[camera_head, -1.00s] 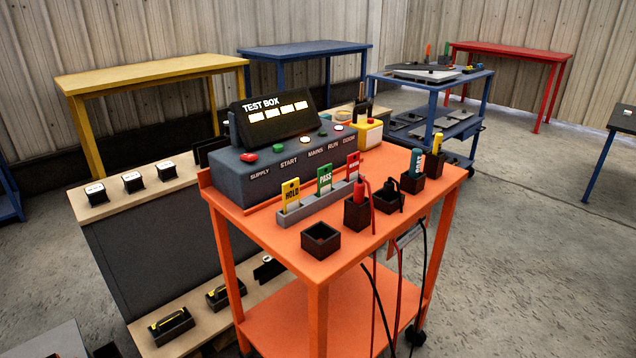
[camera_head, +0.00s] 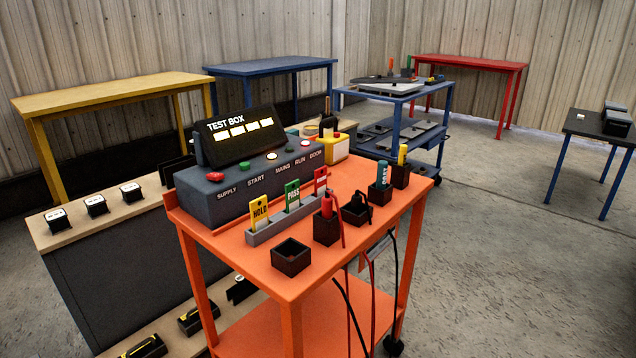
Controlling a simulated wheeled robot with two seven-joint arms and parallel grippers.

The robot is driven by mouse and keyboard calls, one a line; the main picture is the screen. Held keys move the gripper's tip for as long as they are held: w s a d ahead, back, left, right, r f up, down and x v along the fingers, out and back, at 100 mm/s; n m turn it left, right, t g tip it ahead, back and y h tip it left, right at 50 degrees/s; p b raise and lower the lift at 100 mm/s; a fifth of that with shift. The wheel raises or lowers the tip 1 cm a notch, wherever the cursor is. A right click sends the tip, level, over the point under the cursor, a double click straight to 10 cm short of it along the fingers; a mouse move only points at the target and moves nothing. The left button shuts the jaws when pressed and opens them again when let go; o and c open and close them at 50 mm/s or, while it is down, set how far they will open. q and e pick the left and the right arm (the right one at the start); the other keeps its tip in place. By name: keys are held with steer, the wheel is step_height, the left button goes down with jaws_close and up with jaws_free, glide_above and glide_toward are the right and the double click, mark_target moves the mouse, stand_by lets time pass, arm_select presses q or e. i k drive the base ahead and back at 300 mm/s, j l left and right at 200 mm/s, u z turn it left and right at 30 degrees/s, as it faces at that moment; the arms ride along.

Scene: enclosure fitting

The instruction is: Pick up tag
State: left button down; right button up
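Three tags stand upright in slots of a grey rack (camera_head: 284,226) on the orange cart (camera_head: 243,257). The yellow HOLD tag (camera_head: 260,215) is at the left, the green PASS tag (camera_head: 292,195) in the middle and a red tag (camera_head: 320,181) at the right. The red tag's lower part is partly hidden by a red probe (camera_head: 327,205) in a dark holder. Neither of my grippers is in view.
The test box (camera_head: 238,135) stands behind the rack. An empty dark bin (camera_head: 291,258) is in front, and a black-plug holder (camera_head: 355,210) and a blue item (camera_head: 382,176) stand right. Cables hang off the cart's right side.

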mark_target(320, 174)
steer(key=i+l+u, duration=0.2)
steer(key=l, duration=0.15)
steer(key=i+l+u, duration=0.25)
steer(key=l, duration=0.15)
steer(key=l+u, duration=0.2)
steer(key=l, duration=0.2)
steer(key=i+l+u, duration=0.25)
steer(key=l, duration=0.15)
steer(key=l+u, duration=0.2)
steer(key=l, duration=0.25)
